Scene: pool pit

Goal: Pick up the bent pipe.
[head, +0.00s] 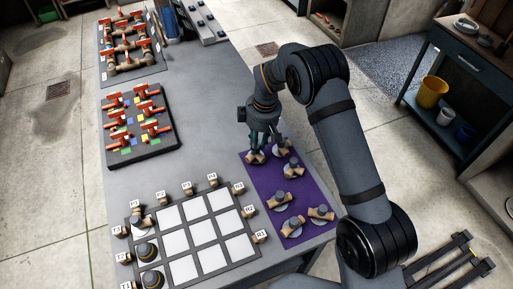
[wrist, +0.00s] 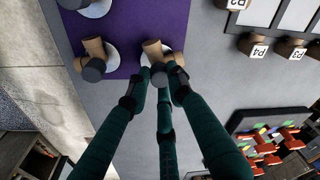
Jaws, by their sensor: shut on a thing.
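Several tan pipe pieces with dark grey ends sit on a purple mat (head: 262,198) on the table. The bent pipe (head: 251,158) is at the mat's far left corner, below my gripper (head: 262,150). In the wrist view, the bent pipe (wrist: 152,47) shows a tan body and a dark end, with a pale round disc beside it. My gripper's green fingers (wrist: 160,82) meet around its dark end and are shut on it. The fingers partly hide the grip, and I cannot tell whether the piece is clear of the mat.
Other pipe pieces (head: 292,226) stand close by on the mat. A grid board (head: 205,233) with labelled fittings lies to the left. A black tray (head: 140,125) of red-handled valves and a pipe panel (head: 130,45) are farther back. The grey tabletop between is clear.

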